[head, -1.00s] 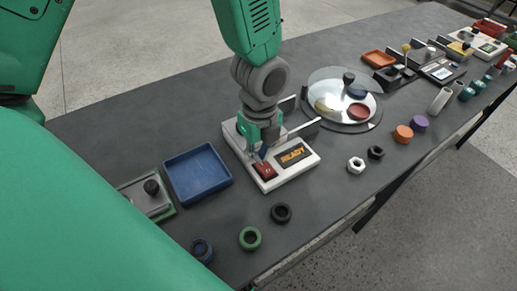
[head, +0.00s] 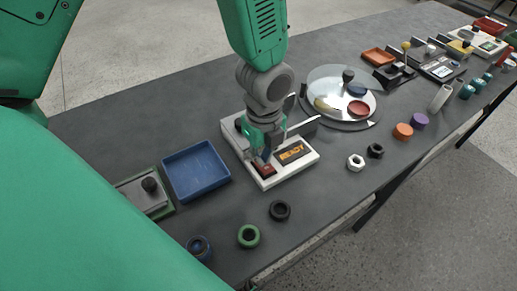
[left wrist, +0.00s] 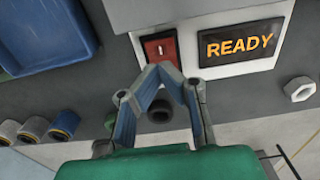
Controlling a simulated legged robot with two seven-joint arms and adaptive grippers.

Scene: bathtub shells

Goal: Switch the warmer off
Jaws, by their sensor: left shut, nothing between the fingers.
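The warmer (head: 294,169) is a white and grey box near the middle of the table. Its display (head: 292,153) is lit with orange letters reading READY, also clear in the left wrist view (left wrist: 240,43). Beside the display is a red rocker switch (head: 264,169) with a white mark, seen larger in the left wrist view (left wrist: 156,46). My left gripper (head: 263,159) points down at the switch, shut and empty. In the left wrist view its fingertips (left wrist: 160,72) overlap the switch's lower edge; I cannot tell whether they touch it. My right gripper is not in view.
A blue tray (head: 197,171) stands left of the warmer. A round glass-covered plate (head: 342,98) sits behind it to the right. Black (head: 280,210), green (head: 249,236) and blue (head: 199,248) rings lie in front. Clear table separates the rings from the warmer.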

